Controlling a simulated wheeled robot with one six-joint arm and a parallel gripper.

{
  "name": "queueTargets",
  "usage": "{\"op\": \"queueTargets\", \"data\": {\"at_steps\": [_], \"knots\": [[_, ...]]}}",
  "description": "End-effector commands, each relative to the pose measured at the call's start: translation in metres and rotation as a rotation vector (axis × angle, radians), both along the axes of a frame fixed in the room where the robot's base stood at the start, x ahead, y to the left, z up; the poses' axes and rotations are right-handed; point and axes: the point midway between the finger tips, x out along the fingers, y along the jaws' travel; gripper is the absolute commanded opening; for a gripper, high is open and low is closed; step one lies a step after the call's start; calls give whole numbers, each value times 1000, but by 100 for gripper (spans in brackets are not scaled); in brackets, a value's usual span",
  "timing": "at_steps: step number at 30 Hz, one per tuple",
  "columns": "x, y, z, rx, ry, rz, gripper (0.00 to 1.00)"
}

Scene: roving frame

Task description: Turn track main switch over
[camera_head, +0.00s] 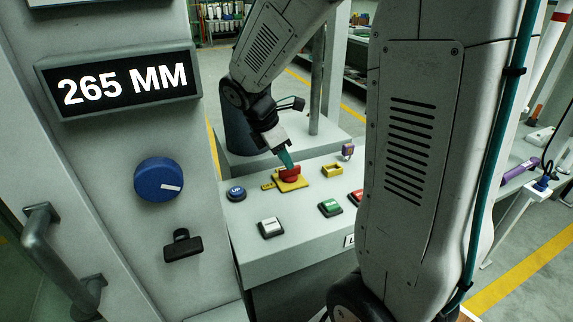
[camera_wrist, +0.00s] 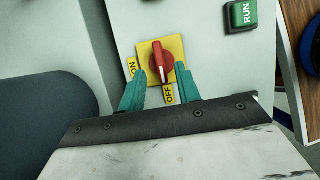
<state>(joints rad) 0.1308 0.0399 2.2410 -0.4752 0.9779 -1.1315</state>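The main switch is a red rotary knob (camera_head: 290,174) on a yellow plate (camera_head: 299,185) on the sloped grey panel. In the wrist view the red knob (camera_wrist: 162,62) has its ridge running up and down, its lower end towards the OFF label (camera_wrist: 170,95). The ON label (camera_wrist: 131,68) is at the plate's left edge. My gripper (camera_head: 286,158) is over the switch. In the wrist view its teal fingers (camera_wrist: 158,80) are apart, one on each side of the knob's lower end, with a gap to it. Contact in depth is not clear.
The panel also carries a blue UP button (camera_head: 236,193), a white button (camera_head: 270,228), a green RUN button (camera_head: 330,207), a red button (camera_head: 356,196) and a yellow frame (camera_head: 332,170). A cabinet at left has a 265 MM display (camera_head: 123,83) and a blue dial (camera_head: 158,180).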

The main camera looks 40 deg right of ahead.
Motion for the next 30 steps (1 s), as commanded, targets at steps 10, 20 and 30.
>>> {"op": "queueTargets", "data": {"at_steps": [10, 20, 30], "knots": [[-4, -12, -30, 1, 0, -1, 33], [-4, -12, -31, 1, -1, -2, 5], [-3, -12, -31, 1, -2, -17, 0]]}}
